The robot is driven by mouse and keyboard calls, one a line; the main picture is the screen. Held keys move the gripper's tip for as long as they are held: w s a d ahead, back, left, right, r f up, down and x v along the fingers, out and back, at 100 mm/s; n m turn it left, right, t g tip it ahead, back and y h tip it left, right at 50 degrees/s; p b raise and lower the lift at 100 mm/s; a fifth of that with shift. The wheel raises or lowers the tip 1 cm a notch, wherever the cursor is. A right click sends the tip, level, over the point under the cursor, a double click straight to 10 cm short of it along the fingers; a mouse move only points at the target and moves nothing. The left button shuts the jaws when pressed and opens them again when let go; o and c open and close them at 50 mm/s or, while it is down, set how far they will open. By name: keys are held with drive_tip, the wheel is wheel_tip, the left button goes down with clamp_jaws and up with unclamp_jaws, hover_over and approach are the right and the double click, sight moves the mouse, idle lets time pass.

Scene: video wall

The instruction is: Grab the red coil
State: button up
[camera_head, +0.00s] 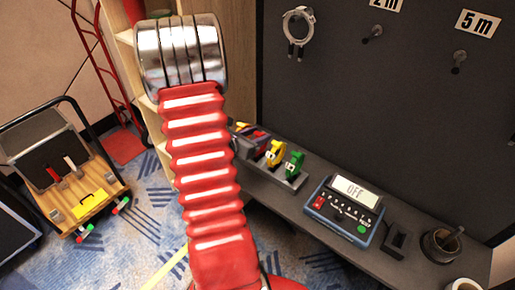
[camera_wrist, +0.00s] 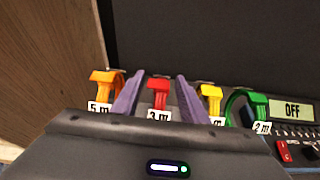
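In the wrist view, the red coil (camera_wrist: 158,95) stands upright on the shelf with a "3 m" tag at its front. My gripper (camera_wrist: 160,76) has its two purple fingers spread, one on each side of the red coil, with a gap on both sides. It is open and not touching the coil as far as I can see. In the head view, my arm hides most of this area. A small patch of red and purple shows beside the yellow coil, too small to make out clearly.
An orange coil (camera_wrist: 106,80) tagged "5 m" stands close to the left finger. A yellow coil (camera_head: 275,153) and a green coil (camera_head: 294,165) stand to the right. A device reading "OFF" (camera_head: 347,208) sits farther right on the shelf (camera_head: 300,203). A dark wall (camera_head: 380,110) rises behind.

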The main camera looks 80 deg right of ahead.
drive_tip(key=shift+c, duration=0.4)
clamp_jaws()
idle(0.4)
drive_tip(key=shift+r, duration=5.05)
